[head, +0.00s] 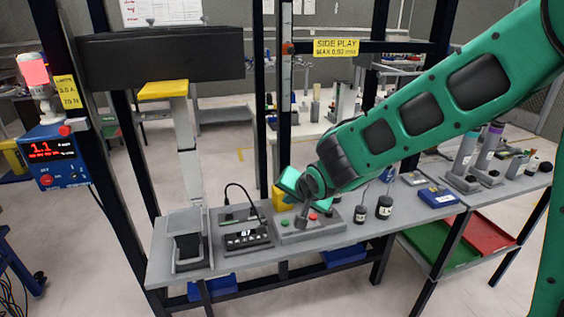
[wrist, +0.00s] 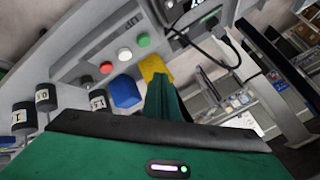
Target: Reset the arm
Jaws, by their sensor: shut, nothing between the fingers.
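My green arm comes in from the right in the head view, and its end hangs above the bench near the button box (head: 312,232). My gripper shows as a green, narrow shape in the wrist view (wrist: 163,98), with its fingers together and nothing held. In the head view the hand partly covers a yellow block (head: 280,198). The wrist view shows the button box with red (wrist: 106,68), white (wrist: 125,54) and green (wrist: 144,40) buttons. The fingertips appear apart from the blocks, but their exact height is unclear.
A blue block (wrist: 125,92) lies beside the yellow one. A dark frame post (head: 285,90) and crossbar stand close to the arm. A blue case (head: 437,196) lies farther right.

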